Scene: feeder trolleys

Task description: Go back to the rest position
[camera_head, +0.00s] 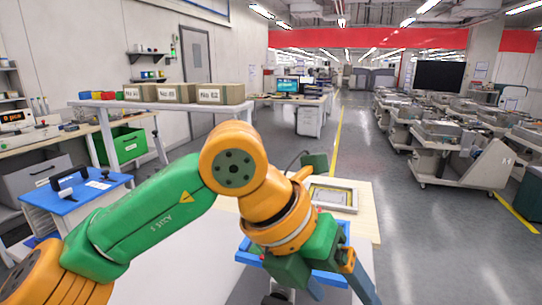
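My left arm, green and orange, comes in from the lower left and crosses the middle of the picture. Its wrist is bent down over the near work table (365,205). A blue frame-like object (330,279) lies under and around the wrist, partly covered. I cannot tell if the gripper touches it. My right gripper is not in view.
A framed panel (335,198) lies on the table behind the wrist. Cardboard boxes (220,94) stand on a shelf table at the back left. A blue-topped unit (80,193) and green bin (122,146) stand left. Grey trolleys (455,155) line the right; the aisle (365,125) is clear.

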